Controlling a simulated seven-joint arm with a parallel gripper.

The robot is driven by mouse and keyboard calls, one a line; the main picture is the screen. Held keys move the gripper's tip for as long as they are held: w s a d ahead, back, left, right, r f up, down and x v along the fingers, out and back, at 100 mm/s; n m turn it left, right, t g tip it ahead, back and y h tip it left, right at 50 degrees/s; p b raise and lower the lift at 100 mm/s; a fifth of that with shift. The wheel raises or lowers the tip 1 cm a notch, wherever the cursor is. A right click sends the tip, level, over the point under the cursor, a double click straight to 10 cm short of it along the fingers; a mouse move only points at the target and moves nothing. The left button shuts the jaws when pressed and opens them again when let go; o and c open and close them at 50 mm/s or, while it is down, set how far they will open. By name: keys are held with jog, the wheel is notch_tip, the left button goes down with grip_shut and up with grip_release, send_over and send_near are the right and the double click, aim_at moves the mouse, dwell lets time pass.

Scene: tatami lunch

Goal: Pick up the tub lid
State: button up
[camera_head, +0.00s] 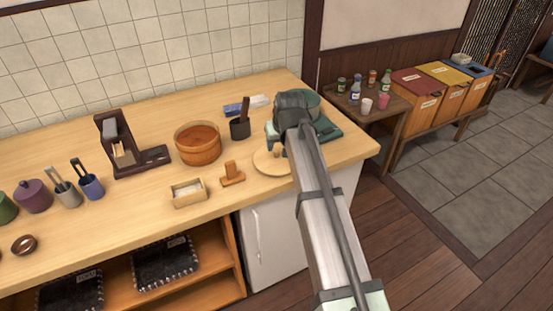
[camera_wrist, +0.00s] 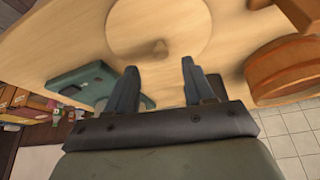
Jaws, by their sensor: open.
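In the head view the gripper (camera_head: 273,133) is by the lid's back edge, mostly hidden by the arm. The wooden tub (camera_head: 198,147) stands left of the lid.
A teal flat-based item (camera_head: 328,132) stands right of the lid; it shows left of my fingers in the wrist view (camera_wrist: 80,80). A dark cup (camera_head: 240,129), a small wooden stand (camera_head: 232,176) and a wooden box (camera_head: 188,195) are nearby. The counter's front edge is close.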

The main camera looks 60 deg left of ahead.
aim_at(277, 151)
jog(key=shift+x, duration=2.7)
jog(key=shift+a+r, duration=0.1)
jog(key=shift+c, duration=0.2)
grip_shut()
